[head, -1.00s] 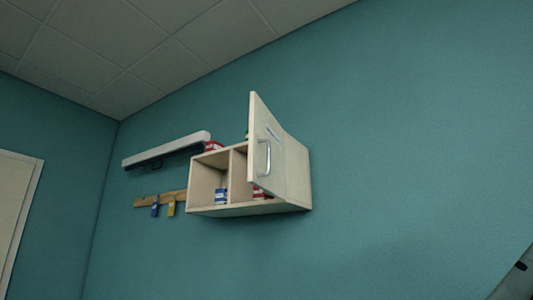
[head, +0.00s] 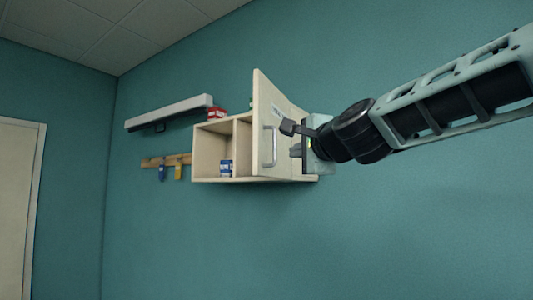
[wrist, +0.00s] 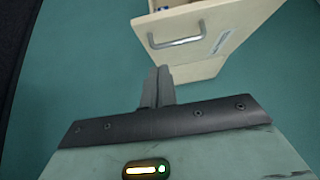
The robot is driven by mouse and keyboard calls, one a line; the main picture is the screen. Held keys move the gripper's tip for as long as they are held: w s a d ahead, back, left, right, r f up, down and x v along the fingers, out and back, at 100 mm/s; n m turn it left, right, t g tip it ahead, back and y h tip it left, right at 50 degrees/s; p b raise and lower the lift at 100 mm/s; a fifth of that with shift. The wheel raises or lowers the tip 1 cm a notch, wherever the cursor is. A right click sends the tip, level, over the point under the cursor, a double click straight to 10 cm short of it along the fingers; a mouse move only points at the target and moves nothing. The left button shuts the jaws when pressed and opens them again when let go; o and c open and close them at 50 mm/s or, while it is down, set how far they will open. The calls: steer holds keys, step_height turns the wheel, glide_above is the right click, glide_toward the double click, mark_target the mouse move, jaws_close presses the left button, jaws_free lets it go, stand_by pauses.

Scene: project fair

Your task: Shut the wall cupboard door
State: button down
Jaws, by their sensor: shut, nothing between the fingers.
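The cream wall cupboard (head: 210,180) hangs on the teal wall, with its left compartment uncovered. Its door (head: 262,105) stands open, swung out from the cupboard's right side, with a metal bar handle (head: 269,146) and a small label on its face. My gripper (head: 296,151) is shut and empty, to the right of the door and close to its outer face. In the wrist view, the shut fingertips (wrist: 159,72) sit just below the handle (wrist: 176,40) and the door (wrist: 235,18). I cannot tell whether they touch the door.
A blue-and-white can (head: 226,168) stands in the left compartment. A red tin (head: 216,112) sits on top of the cupboard. A white wall unit (head: 168,113) and a wooden rail (head: 167,160) with hanging tags are to the left. The wall below is clear.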

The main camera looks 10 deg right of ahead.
steer(key=p, duration=0.2)
glide_toward(260, 159)
steer(key=w+d, duration=0.3)
steer(key=w, duration=0.1)
steer(key=shift+w+a+p, duration=0.35)
steer(key=shift+a+p, duration=0.2)
steer(key=shift+a, duration=0.1)
steer(key=shift+w+a+p, duration=0.3)
steer(key=shift+a+p, duration=0.2)
steer(key=shift+a, duration=0.1)
steer(key=shift+w+a+p, duration=0.35)
steer(key=shift+a+p, duration=0.2)
steer(key=shift+a, duration=0.1)
steer(key=shift+a, duration=0.1)
